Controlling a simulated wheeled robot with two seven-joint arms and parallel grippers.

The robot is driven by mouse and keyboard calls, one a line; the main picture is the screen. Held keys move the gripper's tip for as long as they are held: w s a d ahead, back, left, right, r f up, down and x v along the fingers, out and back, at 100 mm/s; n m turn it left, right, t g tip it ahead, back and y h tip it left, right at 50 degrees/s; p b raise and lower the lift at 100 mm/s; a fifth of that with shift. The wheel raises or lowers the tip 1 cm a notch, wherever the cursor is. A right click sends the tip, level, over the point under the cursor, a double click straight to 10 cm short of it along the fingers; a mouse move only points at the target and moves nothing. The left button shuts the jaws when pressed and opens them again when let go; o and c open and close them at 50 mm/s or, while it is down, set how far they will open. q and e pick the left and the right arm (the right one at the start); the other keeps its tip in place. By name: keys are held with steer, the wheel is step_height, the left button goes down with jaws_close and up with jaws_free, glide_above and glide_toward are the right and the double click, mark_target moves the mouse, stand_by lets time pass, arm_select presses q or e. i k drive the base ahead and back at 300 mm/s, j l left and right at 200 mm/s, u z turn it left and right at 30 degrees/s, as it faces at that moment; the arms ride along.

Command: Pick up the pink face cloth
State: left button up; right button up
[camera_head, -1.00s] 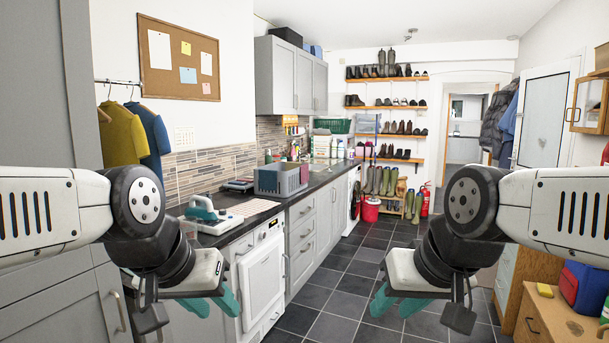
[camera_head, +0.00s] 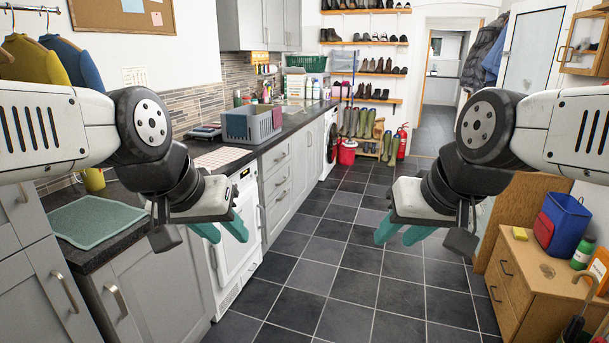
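No cloth that is clearly the pink face cloth shows. A pale, pinkish checked cloth or mat (camera_head: 222,158) lies flat on the dark worktop beside the grey basket; I cannot tell whether it is a face cloth. My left gripper (camera_head: 220,230) hangs in front of the worktop, its teal fingers apart with nothing between them. My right gripper (camera_head: 400,233) is also open and empty, above the tiled floor. My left arm hides part of the worktop between the green mat and the checked cloth.
A green mat (camera_head: 95,222) lies on the near left worktop, with a yellow mug (camera_head: 93,180) behind it. A grey basket (camera_head: 250,125) stands further along. A wooden cabinet (camera_head: 545,285) with a blue-red bag (camera_head: 562,222) and yellow sponge (camera_head: 520,233) is at right. The tiled floor between is clear.

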mark_target(277, 112)
steer(key=i, duration=4.15)
steer(key=i+u, duration=0.25)
steer(key=i+l+u, duration=0.25)
steer(key=i+j, duration=0.1)
